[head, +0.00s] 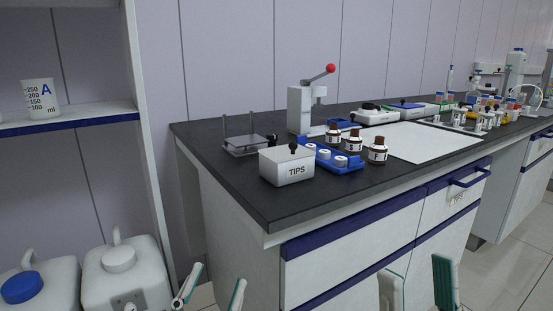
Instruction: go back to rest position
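My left gripper (213,285) shows at the bottom edge, left of centre, with its two fingers apart and nothing between them. It is in front of the near end of the lab bench, below the top. My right gripper (418,280) shows at the bottom edge, right of centre, in front of the bench's cabinet doors. Its fingers are also apart and empty. Both grippers touch nothing that I can see. The rest of both arms is out of view.
The dark bench top (235,190) carries a white TIPS box (287,167), brown bottles (378,150), a blue rack (345,167) and a red-knobbed press (303,108). A shelf at left holds beaker A (40,98). White canisters (125,272) stand below. Tiled floor (500,265) is free at right.

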